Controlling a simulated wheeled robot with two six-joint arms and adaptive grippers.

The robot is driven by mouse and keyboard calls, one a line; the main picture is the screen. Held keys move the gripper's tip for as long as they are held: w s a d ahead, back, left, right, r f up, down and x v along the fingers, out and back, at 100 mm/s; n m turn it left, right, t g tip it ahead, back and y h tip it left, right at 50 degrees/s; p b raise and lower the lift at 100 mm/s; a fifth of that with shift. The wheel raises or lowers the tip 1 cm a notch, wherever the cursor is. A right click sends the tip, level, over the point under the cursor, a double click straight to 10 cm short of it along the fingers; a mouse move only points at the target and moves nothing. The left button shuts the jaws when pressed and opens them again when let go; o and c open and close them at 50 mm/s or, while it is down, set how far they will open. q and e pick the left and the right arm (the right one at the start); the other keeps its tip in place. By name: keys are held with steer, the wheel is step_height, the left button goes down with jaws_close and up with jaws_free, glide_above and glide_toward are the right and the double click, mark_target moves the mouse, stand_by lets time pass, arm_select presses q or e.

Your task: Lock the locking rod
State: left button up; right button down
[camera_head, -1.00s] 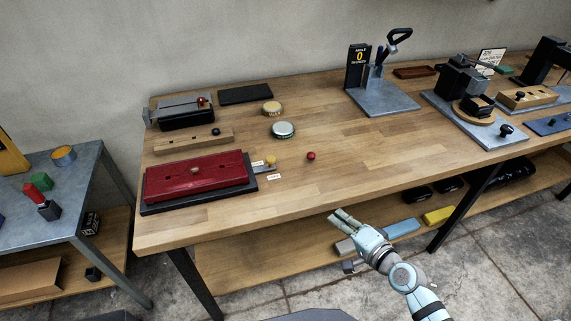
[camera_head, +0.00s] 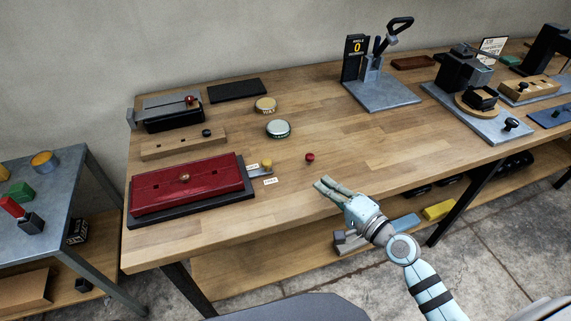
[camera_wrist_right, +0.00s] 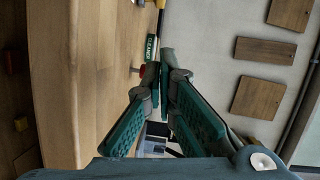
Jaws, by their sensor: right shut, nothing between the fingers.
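A grey metal rod (camera_head: 257,172) with a yellow knob (camera_head: 267,163) sticks out of the right end of a red box (camera_head: 190,185) on a dark base, in the head view. Two small white labels lie beside it; their words are too small to read surely. I take this as the locking rod. My right gripper (camera_head: 325,187) is shut and empty, above the table's front edge, to the right of the rod and apart from it. Its fingers also show in the right wrist view (camera_wrist_right: 165,68). My left gripper is out of view.
A small red knob (camera_head: 309,157) stands on the table (camera_head: 350,150) between the rod and my gripper's far side. Round tins (camera_head: 278,129) and a wooden block (camera_head: 183,143) lie behind. A grey-based fixture (camera_head: 382,95) stands at the back. The table's middle is clear.

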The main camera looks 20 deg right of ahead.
steer(key=shift+w+a, duration=0.1)
steer(key=x, duration=0.9)
steer(key=shift+w+a+f+b, duration=0.1)
steer(key=shift+w+f+b, duration=0.05)
steer(key=shift+w+b, duration=0.2)
steer(key=a, duration=0.1)
steer(key=w+a, duration=0.1)
steer(key=a, duration=0.1)
steer(key=shift+w+a+f, duration=0.1)
steer(key=shift+w+f, duration=0.15)
steer(key=shift+w, duration=0.15)
steer(key=shift+a, duration=0.3)
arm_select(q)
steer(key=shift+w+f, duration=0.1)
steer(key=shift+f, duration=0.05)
